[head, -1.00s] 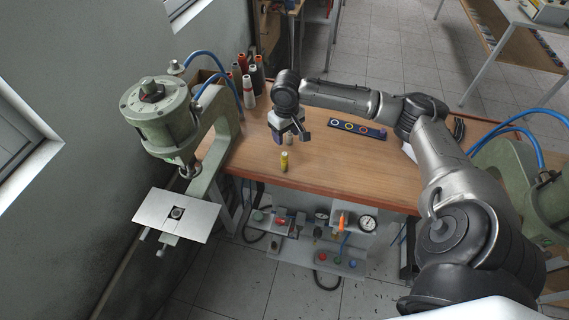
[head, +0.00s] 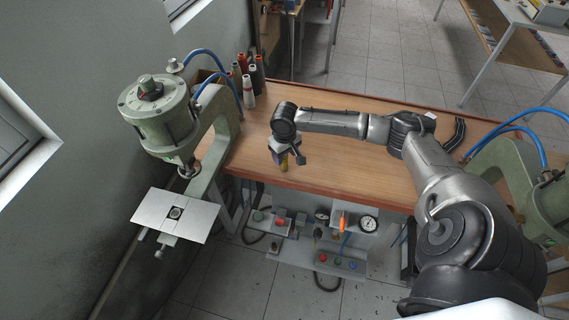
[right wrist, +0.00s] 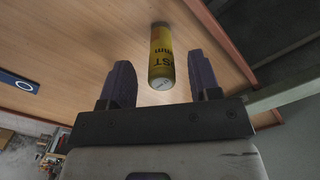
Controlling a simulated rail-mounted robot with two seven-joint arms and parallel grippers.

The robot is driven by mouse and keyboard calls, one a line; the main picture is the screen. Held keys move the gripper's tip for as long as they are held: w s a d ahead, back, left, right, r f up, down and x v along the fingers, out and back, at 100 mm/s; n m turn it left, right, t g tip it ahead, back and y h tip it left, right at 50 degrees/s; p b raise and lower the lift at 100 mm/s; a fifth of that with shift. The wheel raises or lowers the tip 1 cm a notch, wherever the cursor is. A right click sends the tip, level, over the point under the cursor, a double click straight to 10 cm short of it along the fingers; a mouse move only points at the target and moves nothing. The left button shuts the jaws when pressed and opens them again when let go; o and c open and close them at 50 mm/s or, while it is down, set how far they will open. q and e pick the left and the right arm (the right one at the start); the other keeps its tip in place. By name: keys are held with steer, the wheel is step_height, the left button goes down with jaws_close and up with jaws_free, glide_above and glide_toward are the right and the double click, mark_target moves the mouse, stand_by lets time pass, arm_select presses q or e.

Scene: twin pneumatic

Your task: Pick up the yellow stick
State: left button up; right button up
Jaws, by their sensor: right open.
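The yellow stick (right wrist: 161,55) stands on the wooden workbench (head: 350,167), near its front edge. In the right wrist view it shows dark lettering, and its near end lies between the spread fingers, apart from both. In the head view only a small part of the stick (head: 284,165) shows below my right gripper (head: 289,158), which hides the rest. My right gripper is open and empty, with its fingers (right wrist: 167,85) on either side of the stick's near end. My left gripper is not in view.
A green pneumatic press (head: 165,115) with a metal plate (head: 175,214) stands at the left. Several thread spools (head: 249,86) stand at the bench's back left. A second press (head: 535,185) is at the right. The bench's middle is mostly clear.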

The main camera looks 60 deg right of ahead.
mark_target(285, 160)
steer(key=shift+f, duration=1.55)
steer(key=shift+c, duration=0.5)
steer(key=c, duration=1)
steer(key=shift+o, duration=0.2)
steer(key=shift+r, duration=0.15)
